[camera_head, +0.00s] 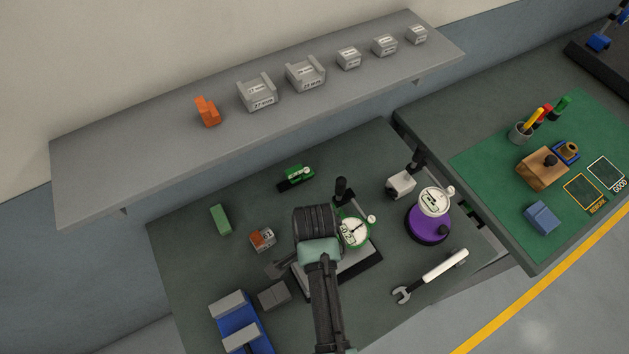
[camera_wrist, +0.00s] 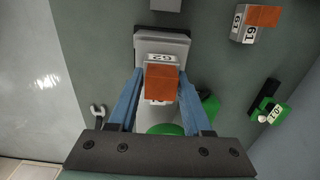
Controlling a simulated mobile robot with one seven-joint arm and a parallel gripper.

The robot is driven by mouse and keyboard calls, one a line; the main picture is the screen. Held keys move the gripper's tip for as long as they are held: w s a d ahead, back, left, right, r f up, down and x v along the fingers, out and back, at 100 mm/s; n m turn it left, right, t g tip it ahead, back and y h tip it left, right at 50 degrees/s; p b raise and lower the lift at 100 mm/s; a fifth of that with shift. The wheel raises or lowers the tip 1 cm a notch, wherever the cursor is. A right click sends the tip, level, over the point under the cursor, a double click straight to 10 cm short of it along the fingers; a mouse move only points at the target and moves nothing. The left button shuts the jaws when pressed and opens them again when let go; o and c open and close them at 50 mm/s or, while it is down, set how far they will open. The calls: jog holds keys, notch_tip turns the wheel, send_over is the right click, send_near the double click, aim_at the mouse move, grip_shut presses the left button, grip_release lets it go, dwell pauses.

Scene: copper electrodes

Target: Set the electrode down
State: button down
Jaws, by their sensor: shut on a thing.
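The held electrode, an orange copper block (camera_wrist: 160,78) with a pale numbered part, is in the wrist view between the two blue fingers of my gripper (camera_wrist: 160,88). My gripper is shut on it. It is over or on the grey base (camera_wrist: 160,40) of the dial gauge stand; I cannot tell if they touch. In the head view my arm hides the held electrode and most of this base (camera_head: 362,270). Another copper electrode with a grey numbered part (camera_head: 262,239) lies on the bench, and also shows in the wrist view (camera_wrist: 262,16).
The green-rimmed dial gauge (camera_head: 355,232) stands beside my arm. A purple round gauge stand (camera_head: 428,224), a wrench (camera_head: 430,275), a green block (camera_head: 220,219) and a blue vise (camera_head: 238,322) are around it. An orange piece (camera_head: 207,112) and grey blocks are on the shelf (camera_head: 150,150).

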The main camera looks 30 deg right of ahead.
jog(key=shift+w+f, duration=0.1)
jog(key=shift+f, duration=0.15)
jog(key=shift+f, duration=0.1)
jog(key=shift+c, duration=1.6)
grip_release()
notch_tip(320, 180, up, 12)
jog(key=shift+r, duration=0.1)
